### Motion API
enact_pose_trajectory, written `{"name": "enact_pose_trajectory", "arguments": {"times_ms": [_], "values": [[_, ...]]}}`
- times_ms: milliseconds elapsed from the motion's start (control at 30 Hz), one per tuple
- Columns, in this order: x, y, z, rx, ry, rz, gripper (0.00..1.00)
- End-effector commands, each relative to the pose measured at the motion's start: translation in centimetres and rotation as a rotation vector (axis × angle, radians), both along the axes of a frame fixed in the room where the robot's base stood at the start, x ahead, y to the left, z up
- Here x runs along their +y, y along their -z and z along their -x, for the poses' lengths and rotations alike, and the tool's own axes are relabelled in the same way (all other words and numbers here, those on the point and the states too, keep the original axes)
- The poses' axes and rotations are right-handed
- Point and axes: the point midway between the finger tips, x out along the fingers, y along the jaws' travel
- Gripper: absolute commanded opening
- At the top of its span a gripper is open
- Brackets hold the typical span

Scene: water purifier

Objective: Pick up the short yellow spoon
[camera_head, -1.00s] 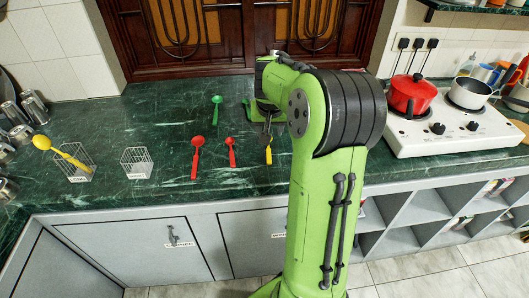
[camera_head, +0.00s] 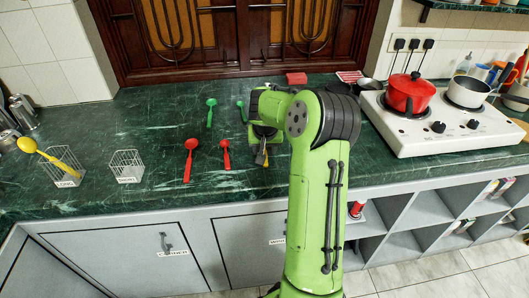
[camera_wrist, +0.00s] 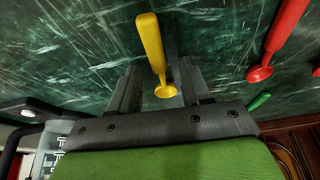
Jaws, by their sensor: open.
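The short yellow spoon (camera_wrist: 151,45) lies on the green marble counter. In the wrist view its handle points up and its bowl sits between my gripper's two dark fingers. In the head view only a small yellow part (camera_head: 265,158) shows below my gripper. My gripper (camera_wrist: 158,88) is open, with one finger on each side of the spoon and a gap to each. In the head view my gripper (camera_head: 262,152) points down over the spoon, and my green arm hides part of it. I cannot tell how high the fingertips are above the counter.
Two red spoons (camera_head: 188,162) (camera_head: 225,155) and two green spoons (camera_head: 210,113) (camera_head: 240,110) lie to the left. A LONG basket (camera_head: 72,163) holds a long yellow spoon (camera_head: 50,157). An empty-looking SHORT basket (camera_head: 127,166) stands beside it. A stove (camera_head: 440,122) is at right.

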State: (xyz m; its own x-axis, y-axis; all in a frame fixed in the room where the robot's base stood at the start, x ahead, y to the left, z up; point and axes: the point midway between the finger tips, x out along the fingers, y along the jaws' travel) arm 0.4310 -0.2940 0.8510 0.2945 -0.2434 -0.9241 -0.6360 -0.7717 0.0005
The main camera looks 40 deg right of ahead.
Motion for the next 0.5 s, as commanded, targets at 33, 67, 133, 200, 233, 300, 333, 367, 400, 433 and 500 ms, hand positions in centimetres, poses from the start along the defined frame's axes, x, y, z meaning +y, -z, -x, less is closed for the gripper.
{"name": "enact_pose_trajectory", "arguments": {"times_ms": [33, 67, 133, 200, 233, 300, 333, 367, 400, 433, 500], "values": [[0.01, 0.03, 0.01, 0.000, 0.000, 0.000, 0.48], [0.01, 0.06, 0.01, 0.000, 0.000, 0.000, 0.48], [0.01, 0.11, 0.02, 0.000, 0.000, 0.000, 0.45], [0.02, 0.09, 0.02, 0.000, 0.000, 0.000, 0.34], [0.02, 0.09, 0.02, 0.001, 0.000, -0.001, 0.29], [0.01, 0.09, 0.03, 0.001, 0.000, -0.001, 0.19], [0.01, 0.09, 0.03, 0.001, 0.000, 0.000, 0.14], [0.00, 0.09, 0.03, 0.001, 0.000, 0.000, 0.10], [0.00, 0.09, 0.03, 0.001, 0.000, 0.000, 0.03], [0.00, 0.09, 0.03, 0.001, 0.000, 0.000, 0.00], [0.00, 0.09, 0.03, 0.001, 0.000, 0.000, 0.00]]}}
